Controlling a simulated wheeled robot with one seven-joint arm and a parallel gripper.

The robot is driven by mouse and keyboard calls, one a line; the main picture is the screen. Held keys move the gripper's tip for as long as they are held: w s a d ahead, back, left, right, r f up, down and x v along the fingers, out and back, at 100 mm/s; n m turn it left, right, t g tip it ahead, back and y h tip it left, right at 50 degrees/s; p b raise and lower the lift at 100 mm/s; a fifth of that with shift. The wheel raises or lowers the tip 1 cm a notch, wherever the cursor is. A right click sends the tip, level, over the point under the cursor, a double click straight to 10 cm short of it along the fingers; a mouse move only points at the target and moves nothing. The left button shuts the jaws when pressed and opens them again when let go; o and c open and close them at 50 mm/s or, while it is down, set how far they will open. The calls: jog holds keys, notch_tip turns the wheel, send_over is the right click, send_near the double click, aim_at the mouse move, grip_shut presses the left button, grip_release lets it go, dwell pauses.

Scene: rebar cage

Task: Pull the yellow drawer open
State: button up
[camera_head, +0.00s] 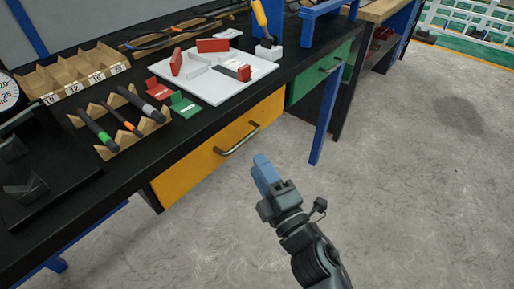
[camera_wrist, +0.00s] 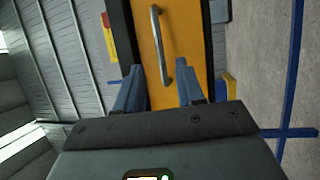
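The yellow drawer (camera_head: 205,163) is in the front of the black workbench and looks closed. Its metal bar handle (camera_head: 237,140) runs along the drawer front. In the wrist view the yellow drawer (camera_wrist: 184,30) and its handle (camera_wrist: 159,42) appear turned upright, ahead of my gripper. My gripper (camera_head: 263,172) is in front of the drawer, to the lower right of the handle and apart from it. In the wrist view my gripper (camera_wrist: 158,90) has its two blue fingers spread apart with nothing between them.
A green drawer (camera_head: 305,85) is to the right of the yellow one. A blue bench leg (camera_head: 325,120) stands between my gripper's side and the back. The black benchtop (camera_head: 140,165) holds a white board (camera_head: 215,85) and wooden racks (camera_head: 75,75). The floor in front is clear.

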jog(key=x, duration=0.7)
jog(key=shift+w+a+r, duration=0.1)
jog(key=shift+r, duration=0.05)
jog(key=shift+c, duration=0.4)
grip_shut()
